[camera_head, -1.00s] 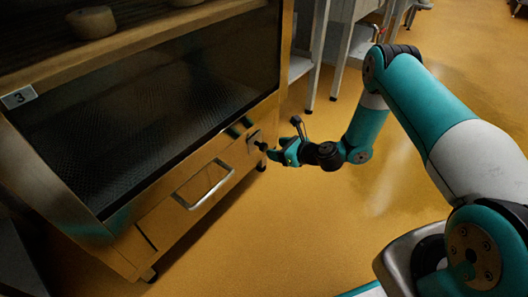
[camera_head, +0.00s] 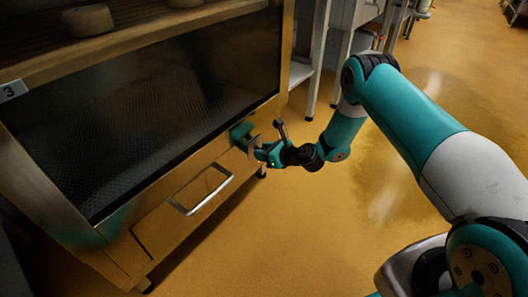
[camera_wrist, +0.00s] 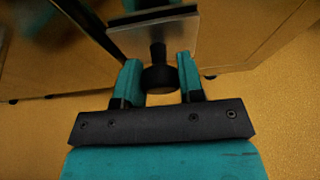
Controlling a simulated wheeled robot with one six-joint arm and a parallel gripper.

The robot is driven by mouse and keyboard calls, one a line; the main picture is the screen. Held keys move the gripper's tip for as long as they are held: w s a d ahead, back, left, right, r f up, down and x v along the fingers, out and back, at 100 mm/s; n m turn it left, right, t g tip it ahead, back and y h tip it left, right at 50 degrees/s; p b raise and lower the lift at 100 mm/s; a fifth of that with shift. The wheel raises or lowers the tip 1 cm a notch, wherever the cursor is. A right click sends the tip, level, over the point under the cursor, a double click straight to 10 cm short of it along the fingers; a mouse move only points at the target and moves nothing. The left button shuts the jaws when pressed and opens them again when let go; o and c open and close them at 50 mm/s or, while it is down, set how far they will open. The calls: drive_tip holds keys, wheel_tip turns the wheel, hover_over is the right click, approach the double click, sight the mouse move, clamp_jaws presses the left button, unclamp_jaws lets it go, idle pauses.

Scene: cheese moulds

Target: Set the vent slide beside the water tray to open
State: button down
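The vent slide is a pale metal plate (camera_wrist: 155,35) with a black round knob (camera_wrist: 160,78) on a short stem, at the top middle of the wrist view. It sits on the front of the wooden cabinet, right of the drawer handle in the head view, where my gripper partly hides it. My gripper (camera_head: 258,149) is at the slide. The water tray is not clearly identifiable; a drawer front with a metal handle (camera_head: 201,190) is left of the slide.
The cabinet has a dark mesh-like panel (camera_head: 140,110) above the drawer and a shelf with a round cheese-like piece (camera_head: 88,20). A label with a 3 (camera_head: 12,90) is at the left. Metal table legs (camera_head: 318,60) stand behind. The orange floor is clear at right.

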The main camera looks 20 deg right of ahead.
drive_tip(key=w+d, duration=0.1)
drive_tip(key=d, duration=0.1)
drive_tip(key=w+d+b, duration=0.1)
drive_tip(key=w+d, duration=0.1)
drive_tip(key=w+d+b, duration=0.1)
drive_tip(key=d, duration=0.1)
drive_tip(key=shift+w+f, duration=0.1)
drive_tip(key=shift+w, duration=0.05)
drive_tip(key=shift+w+d, duration=0.2)
drive_tip(key=shift+d, duration=0.05)
drive_tip(key=c, duration=0.8)
unclamp_jaws()
drive_tip(key=shift+d, duration=0.1)
drive_tip(key=shift+o, duration=0.2)
drive_tip(key=p+v, duration=0.7)
drive_tip(key=v, duration=1)
drive_tip(key=shift+s+r+p, duration=0.2)
drive_tip(key=shift+r+p, duration=0.05)
drive_tip(key=shift+p, duration=0.15)
